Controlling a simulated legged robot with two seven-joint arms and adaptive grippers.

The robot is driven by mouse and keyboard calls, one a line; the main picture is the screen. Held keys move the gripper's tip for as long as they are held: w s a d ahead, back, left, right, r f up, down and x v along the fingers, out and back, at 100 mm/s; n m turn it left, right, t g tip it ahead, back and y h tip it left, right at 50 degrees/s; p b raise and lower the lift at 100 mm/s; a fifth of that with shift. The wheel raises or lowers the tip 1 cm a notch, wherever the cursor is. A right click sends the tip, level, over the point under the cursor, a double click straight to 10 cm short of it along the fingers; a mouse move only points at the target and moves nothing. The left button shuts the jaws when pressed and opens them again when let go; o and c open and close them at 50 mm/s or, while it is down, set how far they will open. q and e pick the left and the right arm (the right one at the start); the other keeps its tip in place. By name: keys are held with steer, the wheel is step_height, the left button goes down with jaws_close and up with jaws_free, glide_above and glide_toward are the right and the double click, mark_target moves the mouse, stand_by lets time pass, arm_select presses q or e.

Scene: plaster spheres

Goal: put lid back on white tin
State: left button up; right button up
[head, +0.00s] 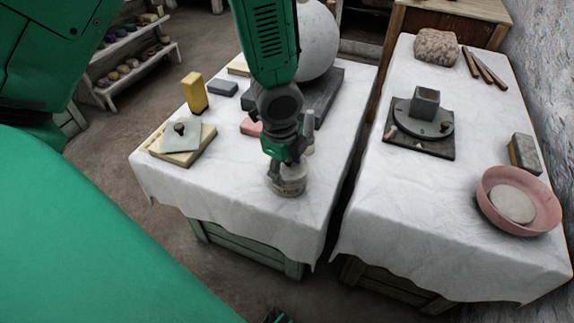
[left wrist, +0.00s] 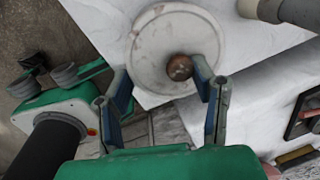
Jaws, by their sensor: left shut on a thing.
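The white tin (head: 291,187) stands near the front edge of the left table, directly below my left gripper (head: 284,165). The pale round lid (left wrist: 152,52) with its brown knob (left wrist: 180,68) shows in the left wrist view. My left gripper (left wrist: 163,85) is shut on the lid at its knob, pointing down. The lid is at the top of the tin; whether it touches the rim or hovers just above is hard to tell. The lid hides the tin's opening. A small dark and green part of my right gripper (head: 275,316) shows at the bottom edge; its fingers are unclear.
A large plaster sphere (head: 316,42) stands behind my left arm on a dark slab. The right table holds a pink bowl (head: 484,207) and a turntable (head: 423,143). The front-left cloth is clear.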

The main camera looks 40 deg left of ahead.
arm_select(q)
steer(key=shift+p, duration=0.4)
stand_by(0.5)
steer(key=o, duration=1.7)
steer(key=shift+r+p, duration=3.55)
steer(key=shift+p, duration=0.35)
jaws_close()
